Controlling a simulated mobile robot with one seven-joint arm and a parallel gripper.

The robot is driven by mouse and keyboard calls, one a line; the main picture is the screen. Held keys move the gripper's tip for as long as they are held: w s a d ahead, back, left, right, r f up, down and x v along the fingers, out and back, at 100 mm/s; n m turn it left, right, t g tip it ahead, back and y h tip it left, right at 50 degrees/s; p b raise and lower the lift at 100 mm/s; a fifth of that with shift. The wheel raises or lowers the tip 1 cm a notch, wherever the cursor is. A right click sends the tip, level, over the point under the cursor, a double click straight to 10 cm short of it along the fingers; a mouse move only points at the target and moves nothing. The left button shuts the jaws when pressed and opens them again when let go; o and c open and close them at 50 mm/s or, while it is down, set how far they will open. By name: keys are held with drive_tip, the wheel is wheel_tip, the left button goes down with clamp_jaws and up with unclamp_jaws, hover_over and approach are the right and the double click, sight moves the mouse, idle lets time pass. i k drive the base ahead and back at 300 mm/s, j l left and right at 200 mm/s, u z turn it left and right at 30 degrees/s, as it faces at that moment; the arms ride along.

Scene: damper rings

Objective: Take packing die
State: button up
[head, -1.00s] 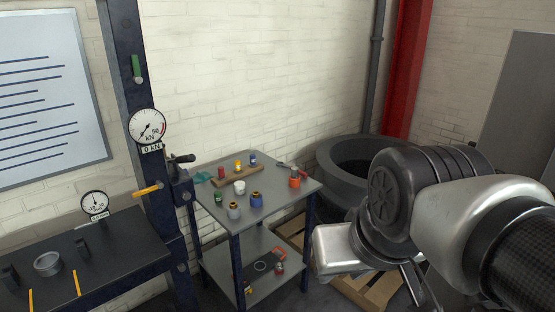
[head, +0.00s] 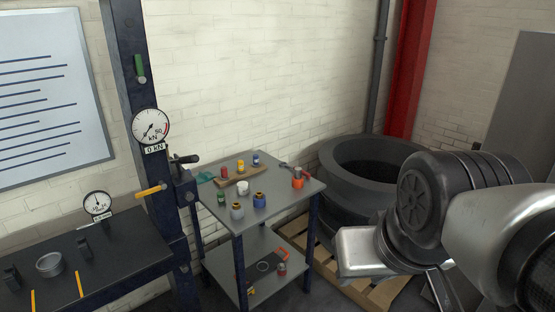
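I cannot tell for sure which thing is the packing die. Small candidates stand on the grey cart top (head: 285,205): a grey-blue cylinder (head: 237,212), a blue cylinder with a gold top (head: 259,200), a white cup (head: 243,188) and a green bottle (head: 221,198). Red (head: 223,172), yellow (head: 240,167) and blue (head: 256,160) pieces stand on a wooden strip behind them. My arm is at the right, apart from the cart. Its fingertips are not clearly seen, so I cannot tell whether my gripper is open or shut.
An orange pot (head: 298,183) stands at the cart's right. The lower shelf (head: 226,264) holds a dark plate and small parts. A dark bench (head: 110,258) with a metal ring (head: 49,264) and a press column (head: 135,110) are left. A large black ring (head: 335,185) rests on a pallet.

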sight(297, 184)
drive_tip(key=i+l+u, duration=0.35)
drive_tip(key=i+l, duration=0.35)
drive_tip(key=i, duration=0.35)
drive_tip(key=i+l+u, duration=0.35)
drive_tip(key=i+l, duration=0.6)
drive_tip(key=l, duration=0.05)
